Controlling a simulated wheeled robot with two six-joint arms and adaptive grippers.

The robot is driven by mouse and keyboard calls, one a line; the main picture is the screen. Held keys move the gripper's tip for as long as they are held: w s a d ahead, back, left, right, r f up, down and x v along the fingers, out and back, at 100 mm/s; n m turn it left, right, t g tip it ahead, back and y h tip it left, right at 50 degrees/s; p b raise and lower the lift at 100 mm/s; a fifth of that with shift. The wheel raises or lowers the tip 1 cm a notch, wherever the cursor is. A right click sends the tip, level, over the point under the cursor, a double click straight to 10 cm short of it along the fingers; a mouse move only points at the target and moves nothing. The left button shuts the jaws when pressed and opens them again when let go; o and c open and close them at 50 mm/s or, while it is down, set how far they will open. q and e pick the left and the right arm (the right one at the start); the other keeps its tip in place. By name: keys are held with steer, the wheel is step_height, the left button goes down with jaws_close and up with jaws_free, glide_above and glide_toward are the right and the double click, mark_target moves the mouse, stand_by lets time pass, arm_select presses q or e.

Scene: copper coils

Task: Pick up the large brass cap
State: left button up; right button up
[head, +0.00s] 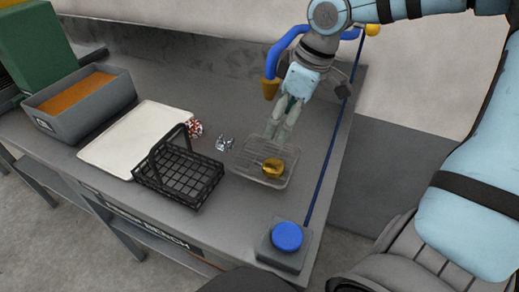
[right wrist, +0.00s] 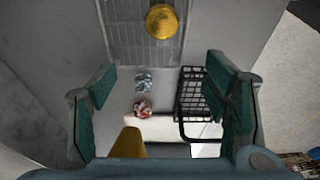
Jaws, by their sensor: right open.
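The large brass cap (head: 273,167) is a round, gold-coloured piece lying on a grey ribbed tray (head: 250,176) near the right end of the bench. In the right wrist view the cap (right wrist: 161,21) shows at the top, on the tray (right wrist: 118,33), beyond the fingertips. My right gripper (head: 281,128) hangs over the far edge of the tray, behind the cap in the head view. Its two fingers stand wide apart in the right wrist view (right wrist: 165,88), with nothing held between them. My left gripper is not in view.
Left of the tray are a small silvery piece (head: 224,143), a red-and-white piece (head: 194,128), a black wire basket (head: 180,182) and a white board (head: 117,140). A grey bin (head: 108,103) stands further left. A blue button (head: 287,236) sits at the front. A blue pipe (head: 286,43) rises beside my gripper.

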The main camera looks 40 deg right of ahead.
steer(key=b, duration=0.4)
glide_toward(273, 164)
steer(key=f, duration=0.2)
steer(key=shift+s+f, duration=0.35)
steer(key=shift+f, duration=0.05)
steer(key=b+x, duration=0.1)
steer(key=x, duration=0.1)
steer(key=w+b+x, duration=0.1)
steer(key=x, duration=0.2)
steer(key=shift+a+r+b, duration=0.1)
steer(key=shift+b, duration=0.25)
steer(key=shift+w+a+f, duration=0.1)
steer(key=shift+w+f, duration=0.05)
steer(key=shift+f, duration=0.5)
steer(key=shift+r, duration=0.15)
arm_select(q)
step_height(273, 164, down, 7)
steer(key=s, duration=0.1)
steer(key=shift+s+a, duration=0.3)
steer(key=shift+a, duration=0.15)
arm_select(e)
steer(key=c, duration=1.4)
